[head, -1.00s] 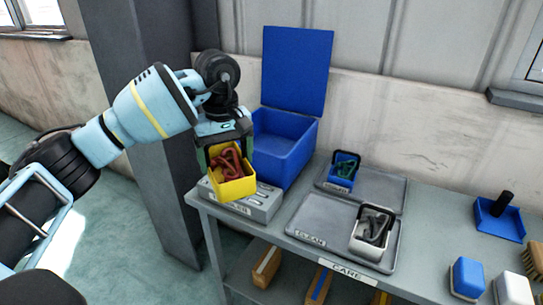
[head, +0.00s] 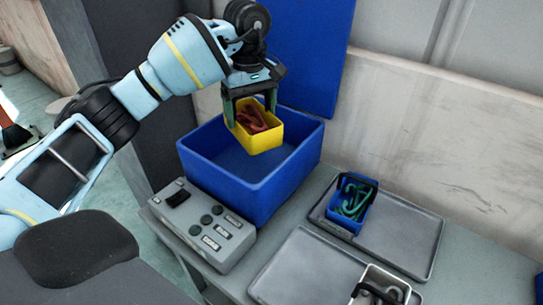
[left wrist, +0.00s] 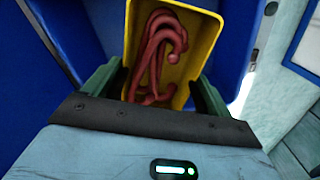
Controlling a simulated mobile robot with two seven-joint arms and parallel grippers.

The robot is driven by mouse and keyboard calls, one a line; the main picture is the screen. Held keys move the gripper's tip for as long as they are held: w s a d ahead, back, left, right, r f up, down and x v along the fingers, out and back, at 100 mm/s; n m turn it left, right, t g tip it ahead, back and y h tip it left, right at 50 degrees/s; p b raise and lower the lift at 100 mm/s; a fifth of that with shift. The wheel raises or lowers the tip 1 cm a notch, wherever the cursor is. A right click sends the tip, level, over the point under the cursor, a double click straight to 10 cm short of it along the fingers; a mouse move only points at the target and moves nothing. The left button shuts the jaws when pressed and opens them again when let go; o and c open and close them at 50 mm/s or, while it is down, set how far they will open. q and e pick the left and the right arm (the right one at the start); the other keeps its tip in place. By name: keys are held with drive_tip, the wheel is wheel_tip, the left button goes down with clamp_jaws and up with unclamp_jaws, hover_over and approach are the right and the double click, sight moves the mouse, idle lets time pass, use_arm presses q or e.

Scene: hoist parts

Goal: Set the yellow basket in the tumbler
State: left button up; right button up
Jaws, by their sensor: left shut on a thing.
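The yellow basket (head: 262,138) holds several red hook-like parts (head: 252,118). My left gripper (head: 250,104) is shut on it and holds it upright over the opening of the blue tumbler (head: 268,192). In the left wrist view the yellow basket (left wrist: 205,32) sits between the two green fingers, with the red parts (left wrist: 155,55) inside. The tumbler is an open blue box with its blue lid (head: 305,55) raised behind. The basket hides part of the tumbler's far inside. My right gripper is not in view.
A grey control box (head: 200,222) with buttons stands in front of the tumbler. To the right, a blue basket with green parts (head: 352,202) sits on a grey tray (head: 405,235). A white basket (head: 385,287) sits on a nearer tray (head: 300,270).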

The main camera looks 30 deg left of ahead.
use_arm(q)
drive_tip(key=shift+w+f, duration=0.35)
drive_tip(key=shift+w, duration=0.05)
drive_tip(key=shift+s, duration=0.15)
hover_over(256, 166)
drive_tip(key=shift+f, duration=4.85)
drive_tip(key=shift+f, duration=0.2)
drive_tip(key=o, duration=1.3)
drive_tip(key=shift+s, duration=0.1)
drive_tip(key=shift+r, duration=0.1)
wheel_tip(256, 166, up, 12)
drive_tip(key=shift+r, duration=0.1)
